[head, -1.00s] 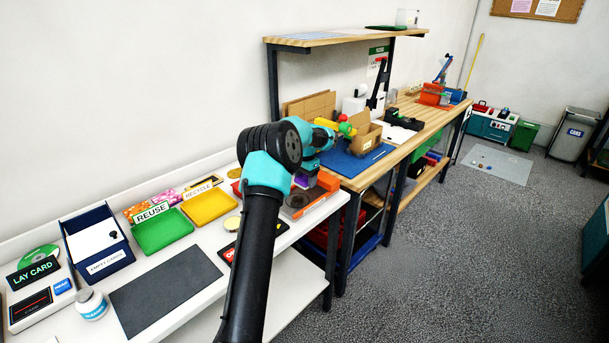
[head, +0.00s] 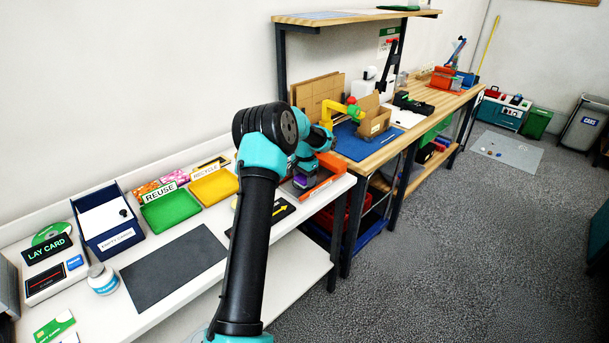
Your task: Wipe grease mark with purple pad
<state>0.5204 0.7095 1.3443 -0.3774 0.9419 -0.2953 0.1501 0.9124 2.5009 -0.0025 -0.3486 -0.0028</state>
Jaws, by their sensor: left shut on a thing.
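My left arm comes up from the bottom middle and bends over the white bench. Its left gripper (head: 304,179) is partly hidden behind the arm and points down at the orange-edged tray (head: 333,178) at the bench's right end. It is shut on the purple pad (head: 303,182), of which only a small patch shows. The pad is low over the tray's grey surface; I cannot tell whether it touches. The grease mark cannot be made out, as the gripper and arm cover much of the tray. My right gripper is not in view.
A green tray (head: 170,211) and a yellow tray (head: 214,187) stand left of my arm. A wooden workbench (head: 391,149) with a cardboard box (head: 375,120) stands beyond.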

